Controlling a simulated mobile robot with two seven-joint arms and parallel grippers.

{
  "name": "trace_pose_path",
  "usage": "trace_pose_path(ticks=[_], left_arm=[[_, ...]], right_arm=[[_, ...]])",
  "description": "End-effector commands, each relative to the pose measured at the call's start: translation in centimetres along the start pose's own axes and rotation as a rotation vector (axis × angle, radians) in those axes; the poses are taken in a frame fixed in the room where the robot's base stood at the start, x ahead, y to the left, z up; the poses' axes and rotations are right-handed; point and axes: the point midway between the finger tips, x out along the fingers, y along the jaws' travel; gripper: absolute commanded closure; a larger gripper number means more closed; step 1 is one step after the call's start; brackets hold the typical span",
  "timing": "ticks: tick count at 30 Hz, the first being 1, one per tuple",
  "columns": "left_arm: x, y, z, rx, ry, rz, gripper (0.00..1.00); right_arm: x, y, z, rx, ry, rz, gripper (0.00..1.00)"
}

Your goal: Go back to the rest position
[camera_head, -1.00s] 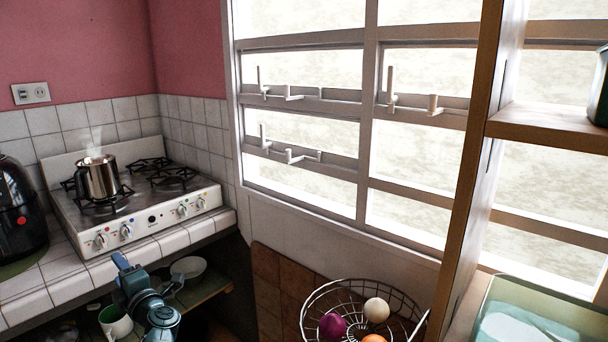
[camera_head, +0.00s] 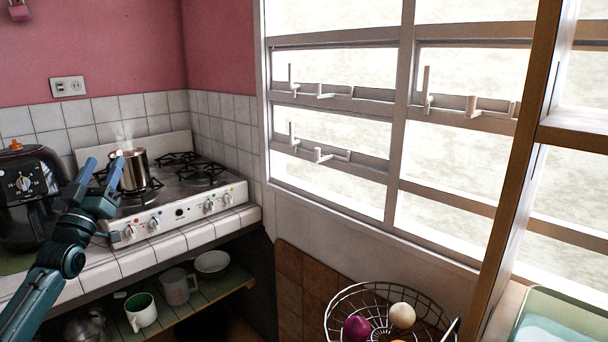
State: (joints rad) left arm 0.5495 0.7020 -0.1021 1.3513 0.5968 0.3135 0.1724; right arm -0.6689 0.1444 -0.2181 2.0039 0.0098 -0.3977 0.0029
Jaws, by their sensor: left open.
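My left gripper (camera_head: 102,168) is raised at the left of the head view, its arm coming in from the lower left. Its two fingers are apart with nothing between them. It shows in front of the left side of the stove (camera_head: 165,212), and one fingertip overlaps the edge of the steaming metal pot (camera_head: 134,171) in the picture. I cannot tell whether it touches the pot. The pot stands upright on the front left burner. My right gripper is not in view.
A black appliance with a dial (camera_head: 24,190) stands left of the stove. Below the counter, an open shelf (camera_head: 205,301) holds a green-lined cup (camera_head: 141,311), a mug (camera_head: 178,286) and a white bowl (camera_head: 212,261). A wire basket (camera_head: 342,309) and wooden post (camera_head: 515,200) are at the right.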

Motion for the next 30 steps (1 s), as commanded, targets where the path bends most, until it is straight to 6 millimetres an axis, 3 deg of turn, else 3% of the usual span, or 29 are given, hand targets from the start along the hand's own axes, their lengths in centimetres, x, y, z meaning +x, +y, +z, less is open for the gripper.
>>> trace_pose_path(ticks=[7, 13, 15, 20, 23, 27, 30], left_arm=[[-1.3, -1.6, 6.8, 0.399, -0.376, -0.010, 0.47], [-4.2, -6.0, 10.4, 0.763, -0.694, -0.089, 0.47], [-6.7, -3.8, 13.2, 0.745, -0.733, -0.043, 0.47], [-12.4, 1.0, 18.0, 0.683, -0.799, 0.050, 0.47], [-17.1, 4.5, 20.9, 0.630, -0.851, 0.111, 0.47], [-25.3, 10.3, 24.1, 0.530, -0.937, 0.196, 0.47], [-31.7, 14.4, 25.1, 0.444, -1.001, 0.244, 0.47]], right_arm=[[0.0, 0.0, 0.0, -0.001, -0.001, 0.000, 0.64], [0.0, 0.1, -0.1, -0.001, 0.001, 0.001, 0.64], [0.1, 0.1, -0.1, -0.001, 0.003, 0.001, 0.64], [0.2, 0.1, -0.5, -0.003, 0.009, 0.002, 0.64], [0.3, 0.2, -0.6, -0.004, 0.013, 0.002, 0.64], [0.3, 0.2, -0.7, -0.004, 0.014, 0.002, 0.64], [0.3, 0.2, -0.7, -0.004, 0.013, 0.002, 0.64]])
